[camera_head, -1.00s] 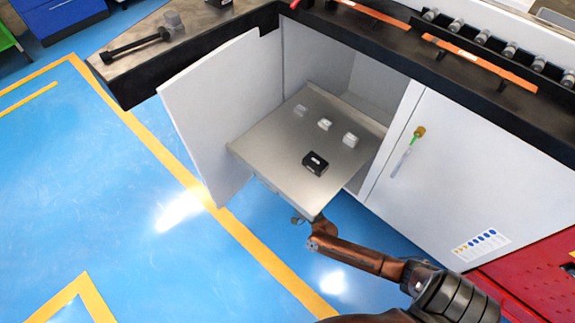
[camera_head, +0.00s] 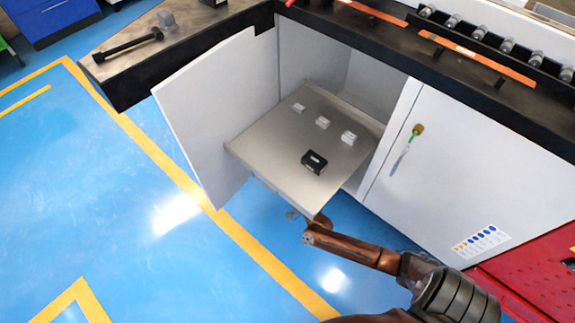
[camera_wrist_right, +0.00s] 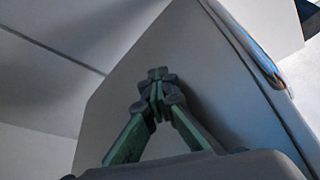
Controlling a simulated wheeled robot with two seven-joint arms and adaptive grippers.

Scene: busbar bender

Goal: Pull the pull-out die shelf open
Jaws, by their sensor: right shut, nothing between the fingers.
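The pull-out die shelf (camera_head: 270,150) is a flat grey metal tray that sticks out of the open cabinet (camera_head: 365,85). A black die block (camera_head: 314,162) and small light metal dies (camera_head: 322,122) sit on it. My right arm reaches under the shelf's front edge, and its gripper is mostly hidden below the shelf in the head view. In the right wrist view my right gripper (camera_wrist_right: 158,75) has its fingers together with nothing between them, close to a grey panel surface. I cannot tell whether it touches. My left gripper is not in view.
The open white cabinet door (camera_head: 215,120) stands left of the shelf. A closed door with a key (camera_head: 417,130) is on the right. The black-edged worktop (camera_head: 470,80) runs above. A red panel (camera_head: 535,275) is at lower right. Blue floor (camera_head: 90,190) is free at left.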

